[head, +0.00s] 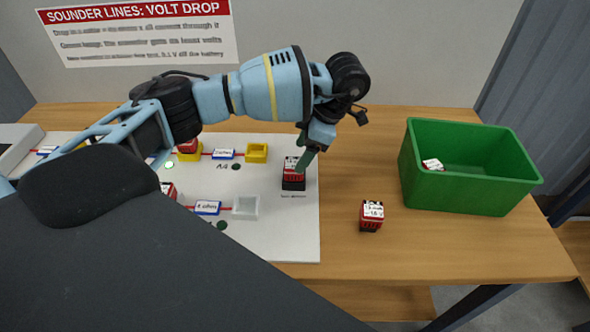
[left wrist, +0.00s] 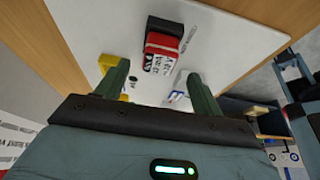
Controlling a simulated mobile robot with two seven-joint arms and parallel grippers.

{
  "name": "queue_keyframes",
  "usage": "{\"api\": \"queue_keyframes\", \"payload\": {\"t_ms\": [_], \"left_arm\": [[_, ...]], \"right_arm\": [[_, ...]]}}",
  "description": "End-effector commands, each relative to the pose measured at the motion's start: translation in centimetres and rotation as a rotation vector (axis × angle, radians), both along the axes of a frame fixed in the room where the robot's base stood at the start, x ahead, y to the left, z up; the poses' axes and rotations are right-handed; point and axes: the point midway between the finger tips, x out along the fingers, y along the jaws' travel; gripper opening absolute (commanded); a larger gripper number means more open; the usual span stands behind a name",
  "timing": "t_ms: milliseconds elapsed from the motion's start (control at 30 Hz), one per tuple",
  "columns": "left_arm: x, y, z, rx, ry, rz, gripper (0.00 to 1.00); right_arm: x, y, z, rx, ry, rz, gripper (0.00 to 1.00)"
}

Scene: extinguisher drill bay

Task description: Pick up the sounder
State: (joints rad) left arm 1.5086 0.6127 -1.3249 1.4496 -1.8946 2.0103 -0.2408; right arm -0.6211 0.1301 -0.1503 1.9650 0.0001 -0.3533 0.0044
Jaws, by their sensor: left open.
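A red and black sounder (head: 293,176) with a white label stands on the right part of the white board (head: 270,235). My left gripper (head: 306,160) comes in from the left and points down at this sounder, its finger partly covering it. In the left wrist view the two green fingers stand apart with nothing held, and the red sounder (left wrist: 163,45) shows beyond the fingertips, roughly between them. I cannot tell whether the fingers touch it. Another sounder (head: 371,217) stands on the bare table right of the board. My right gripper is not in view.
A green bin (head: 468,200) stands at the table's right and holds a red and white piece (head: 432,164). The board carries a yellow holder (head: 257,153), a white holder (head: 245,207) and more red pieces, partly hidden by my arm. Wooden table (head: 345,245) is clear around the loose sounder.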

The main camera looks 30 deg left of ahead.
Motion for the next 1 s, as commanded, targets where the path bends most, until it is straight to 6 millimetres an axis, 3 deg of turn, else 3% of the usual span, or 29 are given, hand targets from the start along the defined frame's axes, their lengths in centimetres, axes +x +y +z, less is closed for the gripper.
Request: {"api": "queue_keyframes", "payload": {"t_ms": [233, 600, 867, 1000], "left_arm": [[-0.2, 0.3, -0.9, 0.000, 0.001, 0.000, 0.67], [-1.1, 1.7, -4.9, -0.001, -0.001, 0.001, 0.67], [-1.1, 1.8, -5.1, -0.001, -0.002, 0.000, 0.67], [-1.1, 1.8, -5.1, -0.001, -0.002, 0.000, 0.52]], "right_arm": [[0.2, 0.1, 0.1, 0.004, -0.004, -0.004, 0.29], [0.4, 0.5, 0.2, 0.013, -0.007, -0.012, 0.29], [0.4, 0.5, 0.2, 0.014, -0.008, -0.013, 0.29], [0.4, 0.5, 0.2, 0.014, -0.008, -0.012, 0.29]]}}
